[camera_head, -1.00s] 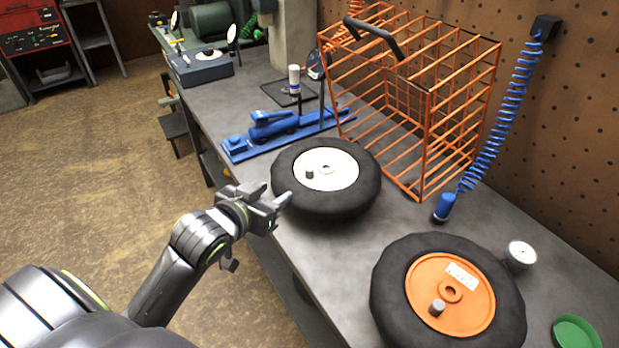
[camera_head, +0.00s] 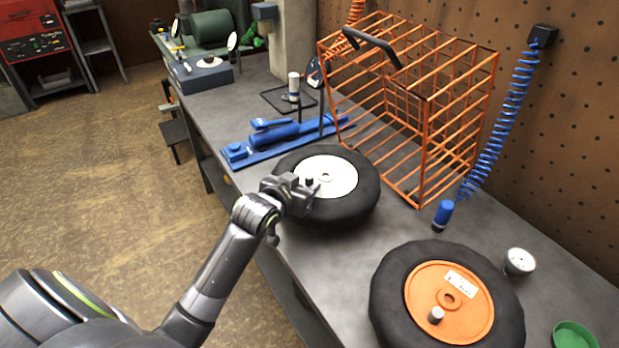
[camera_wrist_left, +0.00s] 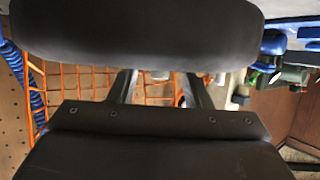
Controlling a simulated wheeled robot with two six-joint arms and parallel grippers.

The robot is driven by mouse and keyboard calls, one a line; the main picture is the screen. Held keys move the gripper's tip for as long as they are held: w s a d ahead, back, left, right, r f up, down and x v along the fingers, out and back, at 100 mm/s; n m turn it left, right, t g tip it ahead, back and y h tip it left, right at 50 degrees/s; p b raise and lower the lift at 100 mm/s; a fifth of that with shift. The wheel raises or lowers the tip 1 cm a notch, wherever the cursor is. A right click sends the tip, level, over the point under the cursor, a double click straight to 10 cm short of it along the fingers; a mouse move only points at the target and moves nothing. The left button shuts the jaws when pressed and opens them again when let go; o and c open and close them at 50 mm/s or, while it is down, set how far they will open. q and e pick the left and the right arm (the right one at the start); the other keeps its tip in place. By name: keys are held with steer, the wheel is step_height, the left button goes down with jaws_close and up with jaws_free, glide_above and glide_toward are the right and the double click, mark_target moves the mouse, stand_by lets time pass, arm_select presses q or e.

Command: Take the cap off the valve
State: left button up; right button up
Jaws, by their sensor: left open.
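A wheel with a black tyre (camera_head: 350,208) and white rim (camera_head: 338,172) lies flat on the bench, with a small dark valve cap (camera_head: 309,181) standing on its rim. My left gripper (camera_head: 310,188) is open at the near left side of this rim, its fingertips close around or beside the cap; I cannot tell which. In the left wrist view the tyre (camera_wrist_left: 140,35) fills the top, and the two fingers (camera_wrist_left: 158,90) are apart. A second wheel with an orange rim (camera_head: 465,318) lies nearer, with a grey valve cap (camera_head: 436,315). My right gripper is not in view.
An orange wire cage (camera_head: 424,150) stands behind the wheels. A blue coiled hose (camera_head: 505,115) ends at a blue fitting (camera_head: 443,214). A round gauge (camera_head: 519,262) and green dish (camera_head: 575,338) are at the right. A blue tool (camera_head: 280,137) lies behind the white-rimmed wheel.

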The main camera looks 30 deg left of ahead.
arm_select(q)
steer(key=shift+w+f, duration=0.25)
steer(key=shift+w, duration=0.2)
steer(key=shift+c, duration=0.4)
jaws_close()
